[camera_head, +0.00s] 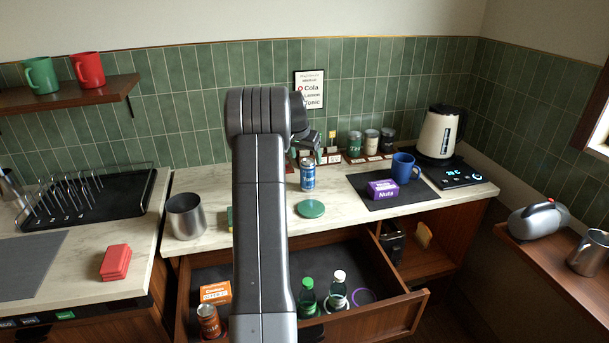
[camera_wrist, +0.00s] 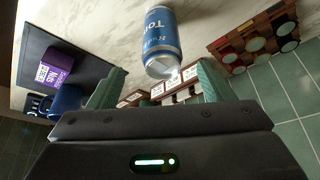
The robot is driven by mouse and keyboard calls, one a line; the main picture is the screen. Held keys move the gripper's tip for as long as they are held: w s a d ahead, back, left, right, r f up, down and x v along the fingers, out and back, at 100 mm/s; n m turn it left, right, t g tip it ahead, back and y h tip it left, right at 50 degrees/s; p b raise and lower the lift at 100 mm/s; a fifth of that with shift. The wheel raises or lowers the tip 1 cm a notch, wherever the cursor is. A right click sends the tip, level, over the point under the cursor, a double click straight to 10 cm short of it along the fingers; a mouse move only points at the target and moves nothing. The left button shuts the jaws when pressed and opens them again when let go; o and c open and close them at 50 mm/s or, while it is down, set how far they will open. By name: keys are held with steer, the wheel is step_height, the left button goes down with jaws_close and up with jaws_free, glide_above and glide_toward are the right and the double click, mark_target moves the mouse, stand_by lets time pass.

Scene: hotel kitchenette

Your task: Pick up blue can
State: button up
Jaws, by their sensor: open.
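The blue can (camera_head: 307,174) stands upright on the marble counter, just right of my arm in the head view. In the wrist view the blue can (camera_wrist: 161,40) shows large, with white lettering and its silver end towards me. My gripper (camera_wrist: 160,76) is open, with its two green fingers spread left and right. The can lies ahead between the fingertip lines, with no visible contact. In the head view my gripper (camera_head: 311,143) is close above and behind the can, partly hidden by my arm.
A green lid (camera_head: 311,209) lies in front of the can. A purple Nuts box (camera_head: 383,189) and blue mug (camera_head: 404,168) are on a dark mat to the right. Jars (camera_head: 371,141) stand behind. A steel canister (camera_head: 186,216) is left. Below, an open drawer (camera_head: 385,318) holds bottles.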

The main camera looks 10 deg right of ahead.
mark_target(308, 168)
steer(key=shift+w+f, duration=0.25)
steer(key=shift+f, duration=0.35)
steer(key=shift+p+x, duration=1.05)
steer(key=shift+x, duration=2.05)
steer(key=c, duration=1.2)
